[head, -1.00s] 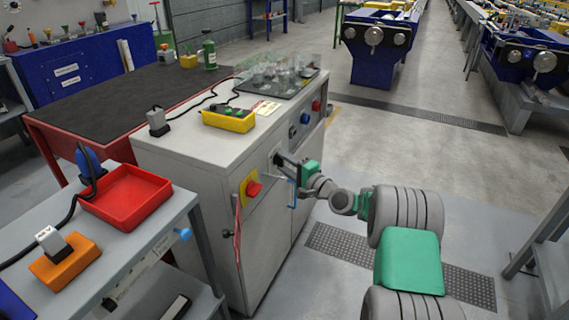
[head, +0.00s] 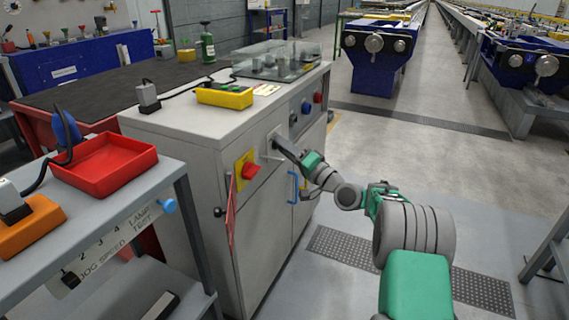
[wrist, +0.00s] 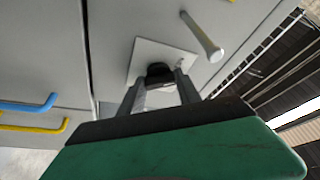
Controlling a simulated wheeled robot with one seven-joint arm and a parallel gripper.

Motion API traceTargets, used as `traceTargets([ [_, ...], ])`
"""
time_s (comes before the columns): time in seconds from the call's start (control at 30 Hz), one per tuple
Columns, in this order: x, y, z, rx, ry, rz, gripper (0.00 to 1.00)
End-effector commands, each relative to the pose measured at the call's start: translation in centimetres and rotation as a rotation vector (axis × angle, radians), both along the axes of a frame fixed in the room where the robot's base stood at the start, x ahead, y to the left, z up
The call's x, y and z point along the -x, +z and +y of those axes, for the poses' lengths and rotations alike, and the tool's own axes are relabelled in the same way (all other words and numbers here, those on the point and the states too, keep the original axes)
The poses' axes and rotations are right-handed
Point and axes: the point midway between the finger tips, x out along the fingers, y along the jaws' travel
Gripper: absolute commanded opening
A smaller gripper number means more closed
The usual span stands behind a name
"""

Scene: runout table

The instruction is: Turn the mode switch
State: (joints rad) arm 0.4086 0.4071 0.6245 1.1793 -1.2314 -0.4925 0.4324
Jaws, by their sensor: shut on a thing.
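The mode switch is a black knob on a pale square plate on the front of the grey cabinet. In the wrist view the knob (wrist: 160,70) shows between my fingertips, and its plate (wrist: 180,57) lies behind it. My gripper (head: 279,144) reaches the plate in the head view and hides the knob there. It also shows in the wrist view (wrist: 161,82), with its two fingers on either side of the knob, shut on it. The knob's pointer and any markings cannot be made out.
A red stop button (head: 250,171) on a yellow plate sits left of my gripper. A blue handle (head: 292,187) is below it; a metal peg (wrist: 203,38) sticks out beside the plate in the wrist view. A side table with a red tray (head: 104,166) stands left.

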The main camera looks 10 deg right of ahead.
Motion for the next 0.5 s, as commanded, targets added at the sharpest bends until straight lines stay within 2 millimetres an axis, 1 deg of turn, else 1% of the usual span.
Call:
traceTargets([
  [0.03,-0.02,-1.08,-0.04,0.019,0.000,-0.026,0.00],
  [0.2,-0.04,-0.81,-0.04,0.077,0.001,-0.106,0.00],
  [0.5,-0.08,-0.40,-0.06,0.128,0.000,-0.173,0.00],
])
